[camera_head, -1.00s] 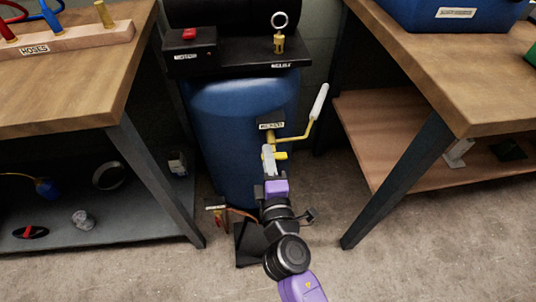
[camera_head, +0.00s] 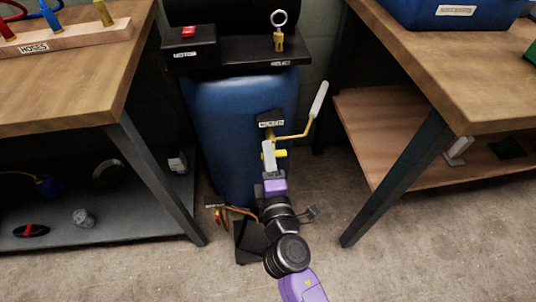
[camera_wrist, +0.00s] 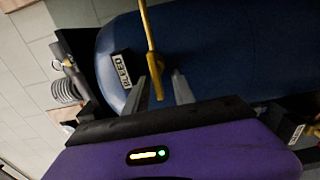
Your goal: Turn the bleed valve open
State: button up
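The bleed valve (camera_head: 270,134) sits on the front of the blue tank (camera_head: 222,120), below a small dark label. Its yellow lever (camera_head: 292,137) runs right, then bends up to a white grip (camera_head: 320,100). In the wrist view the label (camera_wrist: 122,70) reads BLEED, and the yellow lever (camera_wrist: 148,30) enters from the top edge and ends between my fingers; the white grip is outside this view. My gripper (camera_wrist: 160,85) looks open, with a finger on each side of the yellow part. In the head view my gripper (camera_head: 268,152) is just below the valve. Contact cannot be told.
Wooden benches stand left (camera_head: 70,85) and right (camera_head: 465,70) of the tank, with dark legs near my arm. A black shelf (camera_head: 240,52) with a red button box (camera_head: 188,48) is above. A copper pipe with a small fitting (camera_head: 220,212) is low at left.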

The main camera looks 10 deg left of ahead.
jog(key=v, duration=0.7)
jog(key=shift+s, duration=0.4)
jog(key=shift+d, duration=0.15)
